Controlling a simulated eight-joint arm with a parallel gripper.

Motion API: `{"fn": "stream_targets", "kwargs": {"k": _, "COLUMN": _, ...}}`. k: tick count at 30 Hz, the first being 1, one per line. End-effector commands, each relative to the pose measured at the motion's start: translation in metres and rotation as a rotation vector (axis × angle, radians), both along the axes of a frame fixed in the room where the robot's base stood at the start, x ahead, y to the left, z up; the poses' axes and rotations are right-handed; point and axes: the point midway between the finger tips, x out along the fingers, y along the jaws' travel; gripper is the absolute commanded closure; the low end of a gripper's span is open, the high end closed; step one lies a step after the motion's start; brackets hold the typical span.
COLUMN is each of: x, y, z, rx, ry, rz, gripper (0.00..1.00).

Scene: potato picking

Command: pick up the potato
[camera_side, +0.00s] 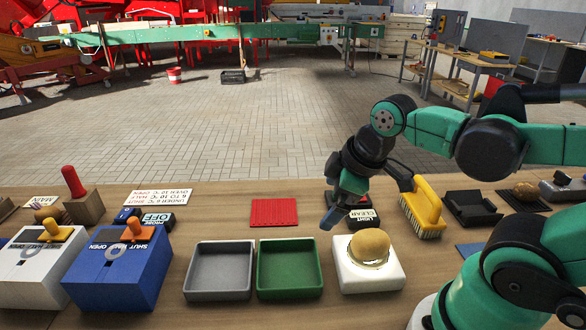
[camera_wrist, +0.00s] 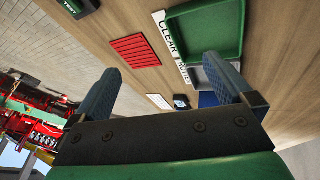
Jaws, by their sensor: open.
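A tan potato (camera_side: 369,245) rests in a shallow round holder on a white block (camera_side: 370,278) on the wooden table, in the side view. My gripper (camera_side: 335,212) is above and to the left of the potato in the picture, apart from it, with its fingers pointing down. In the wrist view, my gripper's two blue fingers (camera_wrist: 162,66) stand wide apart with nothing between them. The potato does not show in the wrist view. Another brown potato (camera_side: 525,191) lies on a dark mat at the right.
A green tray (camera_side: 290,293) and a grey tray (camera_side: 218,294) stand left of the white block. A yellow brush (camera_side: 424,205) stands behind it, at the right. A red mat (camera_side: 273,212) lies behind the trays. Blue (camera_side: 118,268) and white boxes with levers stand at the left.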

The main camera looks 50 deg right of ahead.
Motion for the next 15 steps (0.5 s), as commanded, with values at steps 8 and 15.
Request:
{"fn": "stream_targets", "kwargs": {"k": 8, "x": -0.034, "y": -0.023, "z": -0.014, "rx": -0.259, "ry": 0.275, "rz": 0.788, "gripper": 0.0}}
{"fn": "stream_targets", "kwargs": {"k": 15, "x": -0.056, "y": -0.031, "z": -0.018, "rx": -0.298, "ry": 0.376, "rz": 1.317, "gripper": 0.0}}
